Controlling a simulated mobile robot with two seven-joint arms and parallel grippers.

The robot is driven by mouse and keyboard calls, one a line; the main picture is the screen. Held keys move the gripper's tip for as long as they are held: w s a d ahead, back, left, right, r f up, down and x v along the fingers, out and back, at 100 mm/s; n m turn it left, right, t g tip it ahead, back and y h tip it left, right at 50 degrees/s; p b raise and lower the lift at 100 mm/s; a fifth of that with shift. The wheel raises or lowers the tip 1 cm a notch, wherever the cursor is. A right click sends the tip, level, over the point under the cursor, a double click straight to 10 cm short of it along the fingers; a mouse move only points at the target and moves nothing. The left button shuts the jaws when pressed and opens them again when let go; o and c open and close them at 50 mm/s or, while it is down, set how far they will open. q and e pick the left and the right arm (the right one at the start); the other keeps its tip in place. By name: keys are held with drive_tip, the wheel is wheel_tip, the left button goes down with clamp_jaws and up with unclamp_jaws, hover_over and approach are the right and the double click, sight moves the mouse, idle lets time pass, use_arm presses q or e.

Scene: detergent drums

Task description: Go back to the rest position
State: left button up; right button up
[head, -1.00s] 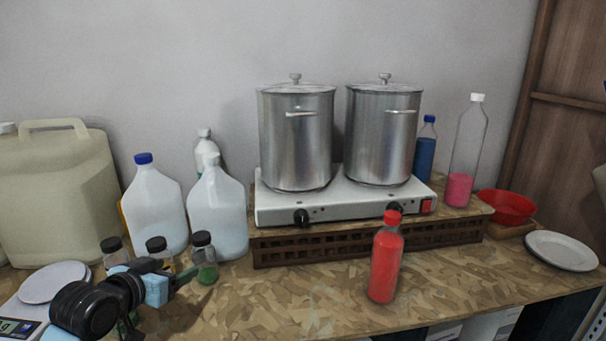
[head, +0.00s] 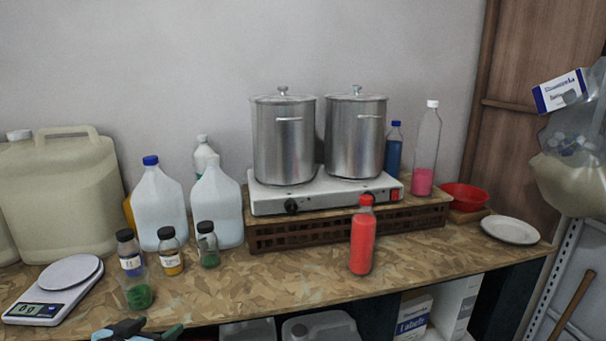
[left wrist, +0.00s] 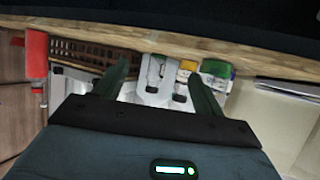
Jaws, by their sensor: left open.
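My left gripper (head: 140,331) shows at the bottom edge of the head view, in front of the table, with only its upper part in the picture. In the left wrist view its two dark fingers (left wrist: 158,72) stand apart with nothing held between them. Small dark-capped jars (head: 169,251) stand on the table beyond it, and a jar with green contents (head: 137,292) is nearest to it. A red bottle (head: 362,238) stands upright near the table's front. My right gripper is not in view.
The wooden table (head: 300,288) holds a scale (head: 60,283), white jugs (head: 158,205) and a hot plate (head: 330,190) with two steel pots. A plate (head: 510,230) lies at the right. A box (head: 414,315) stands below the tabletop. The table front between jars and red bottle is clear.

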use_arm(q)
drive_tip(key=s+d+f+g, duration=0.1)
drive_tip(key=s+d+f, duration=0.3)
drive_tip(key=s+f, duration=0.9)
drive_tip(key=s+d+f+g, duration=0.2)
drive_tip(key=s+d+f, duration=0.3)
drive_tip(key=s+f, duration=0.9)
drive_tip(key=shift+s, duration=0.7)
drive_tip(key=shift+d, duration=0.1)
